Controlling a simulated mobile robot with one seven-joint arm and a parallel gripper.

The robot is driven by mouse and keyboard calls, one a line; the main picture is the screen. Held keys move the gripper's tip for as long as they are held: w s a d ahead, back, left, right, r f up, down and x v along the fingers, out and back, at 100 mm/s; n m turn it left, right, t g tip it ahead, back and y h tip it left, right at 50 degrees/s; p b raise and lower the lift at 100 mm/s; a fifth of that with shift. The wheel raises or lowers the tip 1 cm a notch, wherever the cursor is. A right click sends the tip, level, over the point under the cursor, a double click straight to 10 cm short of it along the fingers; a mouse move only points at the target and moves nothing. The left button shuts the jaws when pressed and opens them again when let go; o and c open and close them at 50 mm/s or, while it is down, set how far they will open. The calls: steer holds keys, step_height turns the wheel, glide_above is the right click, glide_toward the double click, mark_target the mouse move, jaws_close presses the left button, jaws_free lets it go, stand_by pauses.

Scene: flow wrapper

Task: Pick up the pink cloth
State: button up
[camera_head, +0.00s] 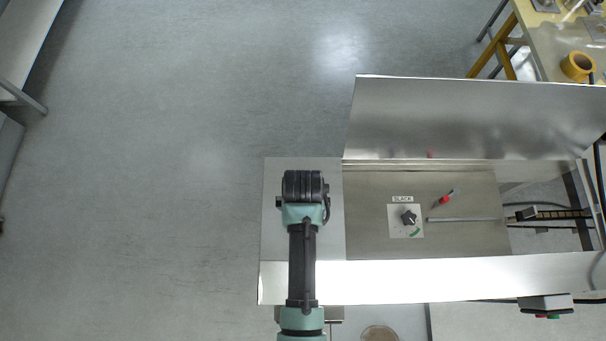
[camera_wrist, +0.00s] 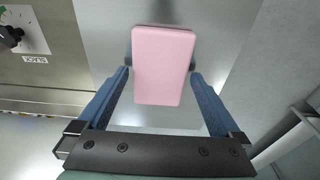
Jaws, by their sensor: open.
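The pink cloth (camera_wrist: 164,65) looks like a smooth, rounded rectangular block in the wrist view, lying over a bare metal surface. My gripper (camera_wrist: 161,78) is open, with one blue finger to each side of the cloth's lower part. A narrow gap shows on each side, and I see no clear grip on it. I cannot tell how far the fingertips are above or around it. In the head view my arm hangs over the left end of the steel machine, and both gripper and cloth are hidden beneath it.
The machine's steel bed (camera_head: 365,235) holds a knob plate (camera_head: 394,232) labelled SLACK, a small red-and-dark item (camera_head: 445,199) and a thin rod (camera_head: 465,219). A tall steel panel (camera_head: 470,118) stands behind, a front rail (camera_head: 430,279) runs along the near side. Open floor (camera_head: 170,170) lies left.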

steer(key=shift+f, duration=0.3)
steer(key=shift+c, duration=0.2)
steer(key=c, duration=1)
step_height(320, 180, up, 10)
steer(key=shift+b, duration=0.55)
